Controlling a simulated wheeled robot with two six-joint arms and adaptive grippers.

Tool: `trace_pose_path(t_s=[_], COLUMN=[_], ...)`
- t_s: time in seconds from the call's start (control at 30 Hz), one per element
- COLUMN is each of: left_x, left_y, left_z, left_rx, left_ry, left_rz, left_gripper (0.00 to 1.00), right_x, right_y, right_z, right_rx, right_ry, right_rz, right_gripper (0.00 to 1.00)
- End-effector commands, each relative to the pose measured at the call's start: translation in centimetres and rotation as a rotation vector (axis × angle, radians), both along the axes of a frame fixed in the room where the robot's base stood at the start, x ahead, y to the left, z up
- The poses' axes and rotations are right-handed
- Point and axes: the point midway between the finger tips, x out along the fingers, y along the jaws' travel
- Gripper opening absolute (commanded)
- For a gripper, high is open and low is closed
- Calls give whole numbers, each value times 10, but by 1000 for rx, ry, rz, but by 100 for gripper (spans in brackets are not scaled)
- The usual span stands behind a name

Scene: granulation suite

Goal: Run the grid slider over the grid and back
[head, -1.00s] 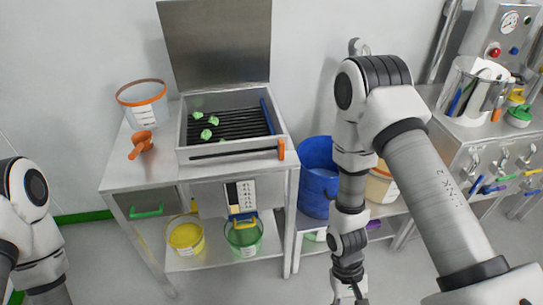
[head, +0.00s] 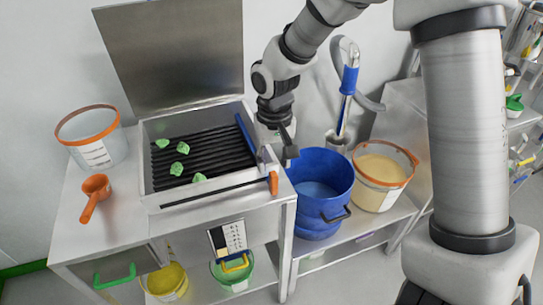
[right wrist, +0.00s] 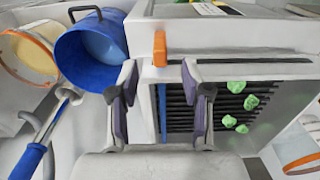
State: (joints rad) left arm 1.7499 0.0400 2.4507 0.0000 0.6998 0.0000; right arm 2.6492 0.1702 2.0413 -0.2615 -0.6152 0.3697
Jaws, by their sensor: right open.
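The grid (head: 205,152) is a row of black bars in an open steel box (head: 160,202) on the bench, with several green lumps on it. The grid slider shows as an orange handle (head: 273,183) at the right end of the box's dark front slot, with a blue bar (head: 243,130) along the grid's right side. The right wrist view also shows the orange handle (right wrist: 160,48) and blue bar (right wrist: 162,110). My right gripper (head: 288,150) is open beside the box's right wall, behind the handle. Its fingers (right wrist: 160,72) appear either side of the blue bar's line. My left gripper is out of view.
A raised steel lid (head: 170,50) stands behind the box. A blue bucket (head: 320,200) and an orange-rimmed tub (head: 382,180) stand right of the bench. An orange scoop (head: 95,195) and a clear orange-rimmed tub (head: 98,150) occupy the bench's left side.

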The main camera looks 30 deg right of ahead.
Motion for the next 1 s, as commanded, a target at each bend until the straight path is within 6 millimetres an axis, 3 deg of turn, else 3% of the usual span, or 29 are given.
trace_pose_path(t_s=[0.3, 0.63, 0.67, 0.7, 0.8, 1.0], left_x=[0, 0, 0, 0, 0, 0], left_y=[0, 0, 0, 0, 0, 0], left_z=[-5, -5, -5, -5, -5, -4], left_rx=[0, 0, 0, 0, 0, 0], left_ry=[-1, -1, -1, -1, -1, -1], left_rz=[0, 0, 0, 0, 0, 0], left_gripper=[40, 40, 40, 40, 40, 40], right_x=[-1, 0, 0, 0, 0, -1], right_y=[0, 0, 0, 0, 0, 1], right_z=[-57, -67, -67, -67, -67, -66], right_rx=[0, 1, 1, 1, 1, 1], right_ry=[6, 3, 3, 3, 3, 4], right_rz=[0, 0, 0, 0, 0, 1], right_gripper=[48, 48, 44, 30, 0, 0])
